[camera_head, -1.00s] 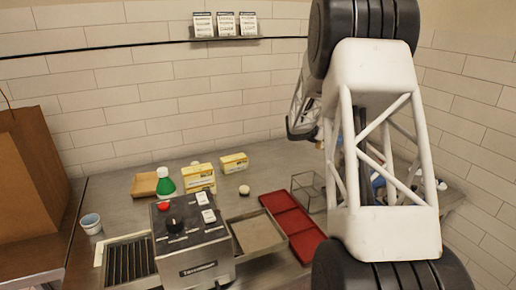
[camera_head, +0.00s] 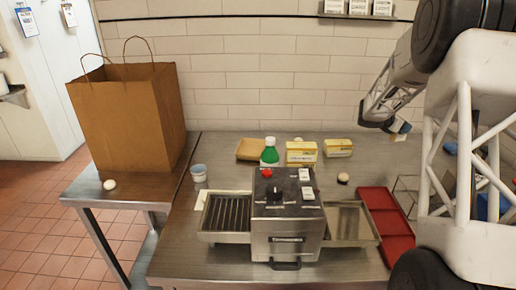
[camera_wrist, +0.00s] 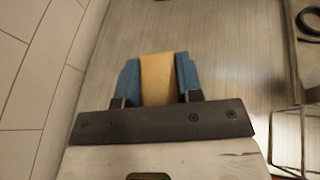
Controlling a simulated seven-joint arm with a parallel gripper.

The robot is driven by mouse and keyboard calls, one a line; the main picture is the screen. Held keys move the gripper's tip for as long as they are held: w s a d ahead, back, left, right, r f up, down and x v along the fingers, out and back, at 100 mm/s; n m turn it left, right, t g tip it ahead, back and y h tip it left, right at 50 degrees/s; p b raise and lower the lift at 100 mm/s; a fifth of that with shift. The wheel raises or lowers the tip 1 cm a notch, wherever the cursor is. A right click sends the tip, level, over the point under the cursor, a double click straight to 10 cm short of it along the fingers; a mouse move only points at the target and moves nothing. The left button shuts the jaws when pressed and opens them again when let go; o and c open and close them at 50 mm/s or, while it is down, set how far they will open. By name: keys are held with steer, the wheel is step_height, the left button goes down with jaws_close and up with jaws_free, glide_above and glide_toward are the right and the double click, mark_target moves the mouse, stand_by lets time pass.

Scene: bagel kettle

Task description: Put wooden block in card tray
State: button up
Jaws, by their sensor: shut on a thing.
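The wooden block (camera_wrist: 158,82) is a plain tan piece held between the two blue fingers of my gripper (camera_wrist: 158,90) in the wrist view. In the head view my gripper (camera_head: 399,128) is at the right, in front of the back wall, with a small tan bit of the block showing. The block appears held above the steel counter. A shallow tan tray (camera_head: 249,149), which looks like the card tray, sits at the back of the counter, far left of my gripper. It looks empty, though its right part is partly hidden by a green bottle.
The green bottle (camera_head: 270,153) and yellow boxes (camera_head: 301,153) (camera_head: 338,148) stand between my gripper and the tan tray. A grey machine (camera_head: 287,225), a red tray (camera_head: 385,222) and a wire basket (camera_head: 405,192) are nearer. A white-blue cup (camera_head: 199,173) and paper bag (camera_head: 130,115) are left.

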steer(key=w+a, duration=0.3)
steer(key=a, duration=0.5)
steer(key=w+a, duration=0.3)
steer(key=a, duration=0.4)
steer(key=n+t, duration=0.2)
glide_above(255, 152)
steer(key=shift+d+r+y, duration=0.1)
steer(key=shift+r+y, duration=0.05)
steer(key=shift+y, duration=0.25)
step_height(255, 152, down, 6)
steer(key=shift+f, duration=0.2)
steer(key=shift+f, duration=1.8)
steer(key=shift+f, duration=0.1)
